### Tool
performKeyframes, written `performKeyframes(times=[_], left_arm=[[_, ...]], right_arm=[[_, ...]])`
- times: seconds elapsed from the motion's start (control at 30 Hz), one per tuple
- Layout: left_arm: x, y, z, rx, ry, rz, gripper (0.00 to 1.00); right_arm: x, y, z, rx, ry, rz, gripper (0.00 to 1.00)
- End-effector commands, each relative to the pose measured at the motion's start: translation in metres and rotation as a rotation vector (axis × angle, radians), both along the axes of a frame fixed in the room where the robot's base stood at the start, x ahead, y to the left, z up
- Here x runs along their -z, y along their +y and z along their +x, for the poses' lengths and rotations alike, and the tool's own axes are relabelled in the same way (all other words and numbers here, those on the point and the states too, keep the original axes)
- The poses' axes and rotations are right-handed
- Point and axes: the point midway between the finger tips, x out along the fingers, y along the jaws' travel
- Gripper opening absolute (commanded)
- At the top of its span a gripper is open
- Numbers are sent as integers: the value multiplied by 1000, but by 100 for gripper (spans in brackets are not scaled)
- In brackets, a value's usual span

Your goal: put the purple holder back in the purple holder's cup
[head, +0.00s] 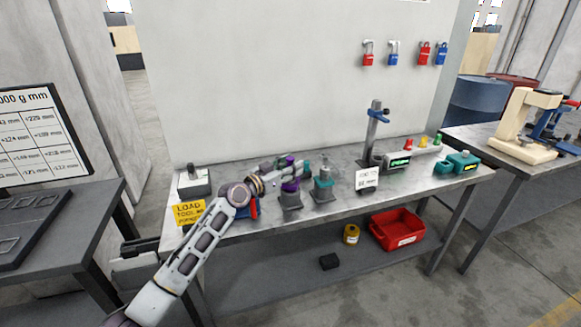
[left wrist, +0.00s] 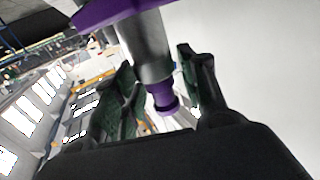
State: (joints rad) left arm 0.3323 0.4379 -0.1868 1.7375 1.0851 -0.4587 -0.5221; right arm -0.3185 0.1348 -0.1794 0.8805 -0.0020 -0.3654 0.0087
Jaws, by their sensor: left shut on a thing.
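The purple holder (head: 290,160) has a purple flange and a silver shank ending in a purple knob, seen in the left wrist view (left wrist: 150,45). My left gripper (head: 287,172) is shut on it, with a green-padded finger on each side. The holder's middle is hidden by the gripper in the head view. Just below it stands a grey cup with a purple top (head: 290,199) on the bench. The gripper is over or very close to this cup; I cannot tell whether the holder touches it. My right gripper is not in view.
A teal holder in a grey cup (head: 324,191) stands close on the right. A yellow load-tool sign (head: 189,213) and a grey box (head: 194,182) are at the left. A tall gauge stand (head: 373,135) is farther right. A red bin (head: 398,230) sits on the lower shelf.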

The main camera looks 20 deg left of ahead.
Motion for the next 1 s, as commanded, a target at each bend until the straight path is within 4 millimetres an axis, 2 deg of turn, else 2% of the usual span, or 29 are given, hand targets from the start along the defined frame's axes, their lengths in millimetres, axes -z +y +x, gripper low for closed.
performKeyframes(times=[0.17, 0.2, 0.37, 0.77, 1.0], left_arm=[[1, 0, 0, -1, -4, -1, 0], [1, 0, 0, 0, -3, -1, 47], [2, 0, 0, 0, 0, -1, 67], [8, -1, -1, 2, 8, 1, 67], [9, 4, -8, 1, 9, 2, 67]], right_arm=[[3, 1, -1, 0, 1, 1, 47], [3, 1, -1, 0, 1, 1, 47], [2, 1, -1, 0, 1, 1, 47], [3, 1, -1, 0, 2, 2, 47], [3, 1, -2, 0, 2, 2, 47]])
